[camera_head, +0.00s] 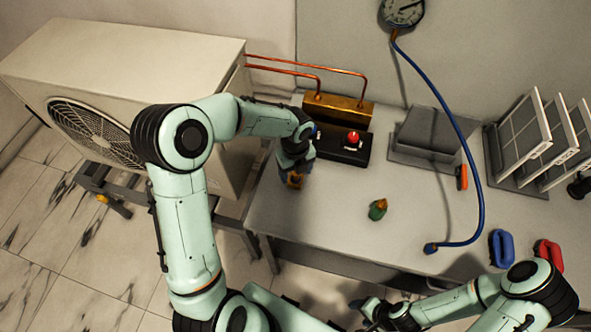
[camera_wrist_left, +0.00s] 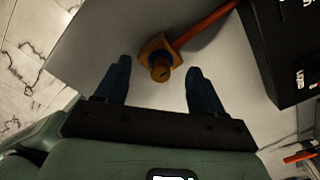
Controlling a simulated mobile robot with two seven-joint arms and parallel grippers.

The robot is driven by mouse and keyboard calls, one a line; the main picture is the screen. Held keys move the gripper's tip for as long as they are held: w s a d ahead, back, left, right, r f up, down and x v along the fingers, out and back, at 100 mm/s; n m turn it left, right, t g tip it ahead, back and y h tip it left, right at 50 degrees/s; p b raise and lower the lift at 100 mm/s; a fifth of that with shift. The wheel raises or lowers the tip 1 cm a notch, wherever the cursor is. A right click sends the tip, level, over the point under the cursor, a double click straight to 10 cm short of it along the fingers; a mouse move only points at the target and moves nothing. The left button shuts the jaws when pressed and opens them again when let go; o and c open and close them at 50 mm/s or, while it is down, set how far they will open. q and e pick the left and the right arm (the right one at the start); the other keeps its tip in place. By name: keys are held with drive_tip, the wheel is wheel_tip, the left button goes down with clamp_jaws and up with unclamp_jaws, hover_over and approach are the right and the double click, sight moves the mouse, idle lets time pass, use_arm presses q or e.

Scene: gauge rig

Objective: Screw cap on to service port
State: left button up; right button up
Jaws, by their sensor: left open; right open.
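A brass-orange fitting (camera_wrist_left: 158,56) with a round end and an orange rod running up from it shows in the left wrist view. I cannot tell whether this fitting is the cap or the service port. My right gripper (camera_head: 372,314) is open and empty, low in the head view, beyond the table's front edge.
A black box (camera_head: 345,150) with a red knob (camera_head: 353,137) stands before a brass block (camera_head: 338,108). A green piece with an orange tip (camera_head: 377,209) lies on the grey table (camera_head: 330,235). A blue hose (camera_head: 470,160) hangs from a gauge (camera_head: 402,12). Blue and red handles (camera_head: 501,248) lie right.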

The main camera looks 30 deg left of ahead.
use_arm(q)
wheel_tip(320, 180, up, 13)
drive_tip(key=p, duration=0.1)
drive_tip(key=shift+r, duration=0.2)
use_arm(e)
drive_tip(key=shift+w+r, duration=0.9)
drive_tip(key=shift+w, duration=0.05)
use_arm(q)
drive_tip(key=shift+s, duration=0.1)
use_arm(e)
drive_tip(key=shift+s, duration=0.15)
